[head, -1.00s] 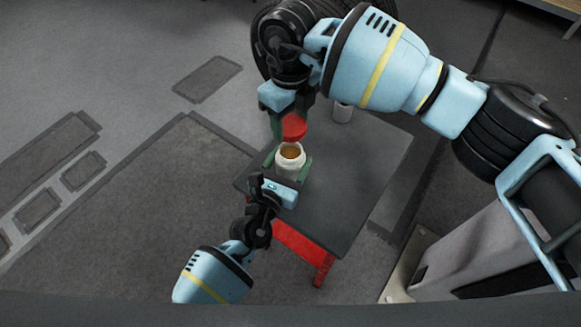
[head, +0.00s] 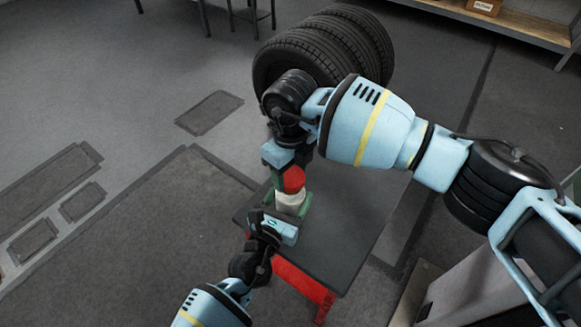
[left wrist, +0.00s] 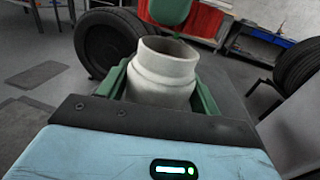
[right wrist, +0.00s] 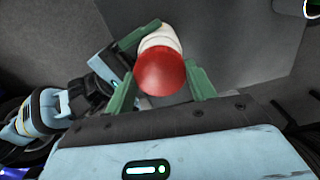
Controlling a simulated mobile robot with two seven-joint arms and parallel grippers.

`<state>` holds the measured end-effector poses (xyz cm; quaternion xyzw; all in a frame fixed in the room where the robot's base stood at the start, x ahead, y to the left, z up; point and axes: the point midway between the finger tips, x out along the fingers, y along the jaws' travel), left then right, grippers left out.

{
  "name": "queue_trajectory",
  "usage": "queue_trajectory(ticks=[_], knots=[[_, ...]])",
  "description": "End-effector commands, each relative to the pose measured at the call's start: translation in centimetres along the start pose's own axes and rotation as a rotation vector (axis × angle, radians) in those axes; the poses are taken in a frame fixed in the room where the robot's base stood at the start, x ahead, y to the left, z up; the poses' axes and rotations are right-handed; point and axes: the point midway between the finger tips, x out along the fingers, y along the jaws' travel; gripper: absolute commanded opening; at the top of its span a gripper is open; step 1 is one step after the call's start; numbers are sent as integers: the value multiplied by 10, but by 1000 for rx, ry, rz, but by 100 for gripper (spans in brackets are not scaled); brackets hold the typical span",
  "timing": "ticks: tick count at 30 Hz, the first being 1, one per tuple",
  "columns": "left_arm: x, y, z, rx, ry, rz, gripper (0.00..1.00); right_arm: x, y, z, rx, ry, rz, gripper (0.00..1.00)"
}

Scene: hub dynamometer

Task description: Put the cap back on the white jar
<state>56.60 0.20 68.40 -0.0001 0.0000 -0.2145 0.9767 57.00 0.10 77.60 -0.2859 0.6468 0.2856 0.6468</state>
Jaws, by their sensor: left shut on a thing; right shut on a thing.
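In the right wrist view the cap (right wrist: 161,73) hides the jar's mouth.
The dark table top (head: 340,215) on red legs (head: 305,285) is clear to the right of the jar. Stacked tyres (head: 325,45) stand behind the table. A shelf with a cardboard box (head: 484,7) is at the far right.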

Motion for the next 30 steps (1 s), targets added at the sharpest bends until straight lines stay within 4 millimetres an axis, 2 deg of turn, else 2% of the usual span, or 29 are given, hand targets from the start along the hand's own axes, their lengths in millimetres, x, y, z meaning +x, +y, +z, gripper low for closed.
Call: queue_trajectory(ticks=[8, 19, 30], knots=[[0, 0, 0, 1, 0, 0, 23, 1, 0, 0, 0, 0, 0, 34], [0, 0, 0, 1, 0, 0, 23, 17, 0, 0, -1, 0, 1, 34], [0, 0, 0, 1, 0, 0, 23, 18, 0, 0, 0, 0, 0, 34]])
